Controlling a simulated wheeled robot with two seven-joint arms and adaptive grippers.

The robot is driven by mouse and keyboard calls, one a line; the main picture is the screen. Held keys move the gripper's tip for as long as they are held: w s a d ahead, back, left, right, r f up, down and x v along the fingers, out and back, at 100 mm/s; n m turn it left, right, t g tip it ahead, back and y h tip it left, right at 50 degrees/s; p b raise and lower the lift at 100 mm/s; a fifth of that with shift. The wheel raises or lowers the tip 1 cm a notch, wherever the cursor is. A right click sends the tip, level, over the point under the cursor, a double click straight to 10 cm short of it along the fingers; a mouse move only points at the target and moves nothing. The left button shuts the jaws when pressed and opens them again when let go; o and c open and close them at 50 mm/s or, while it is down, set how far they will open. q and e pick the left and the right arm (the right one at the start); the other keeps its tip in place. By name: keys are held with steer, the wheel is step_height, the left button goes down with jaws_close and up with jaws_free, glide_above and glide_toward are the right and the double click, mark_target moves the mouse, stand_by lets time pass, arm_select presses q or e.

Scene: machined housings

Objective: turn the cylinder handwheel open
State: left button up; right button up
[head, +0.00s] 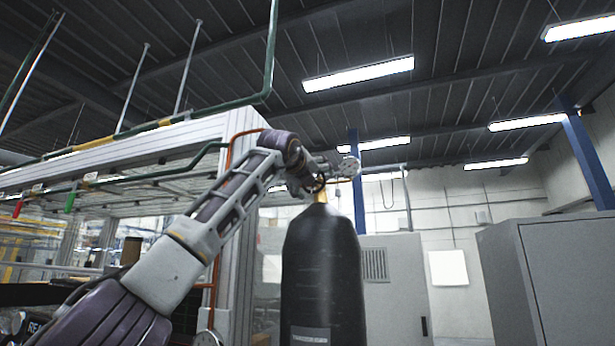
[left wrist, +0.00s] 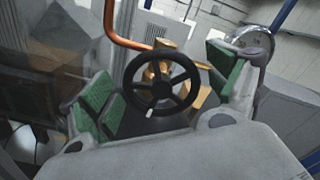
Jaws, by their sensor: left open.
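The black gas cylinder (head: 322,270) stands upright in the middle of the head view, with a brass valve (head: 320,196) on its top. My left gripper (head: 314,184) is at the valve, its arm coming in from the left. In the left wrist view the black spoked handwheel (left wrist: 162,83) lies between the green-padded fingers of my left gripper (left wrist: 160,92). The fingers are apart, with gaps to the wheel on both sides. Brass valve parts (left wrist: 165,60) show behind the wheel. The handwheel is mostly hidden by the gripper in the head view. My right gripper is not in view.
A round gauge (head: 349,166) sits right of the valve; it also shows in the left wrist view (left wrist: 250,40). A copper pipe (left wrist: 118,28) runs close to the valve. Grey cabinets (head: 555,280) stand at the right, and a white frame (head: 237,130) is behind my arm.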

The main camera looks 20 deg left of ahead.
arm_select(q)
steer(key=shift+s, duration=0.2)
steer(key=s, duration=1.1)
steer(key=shift+s+a, duration=0.25)
steer(key=shift+s, duration=0.05)
stand_by(0.3)
steer(key=shift+w+f, duration=0.1)
stand_by(0.6)
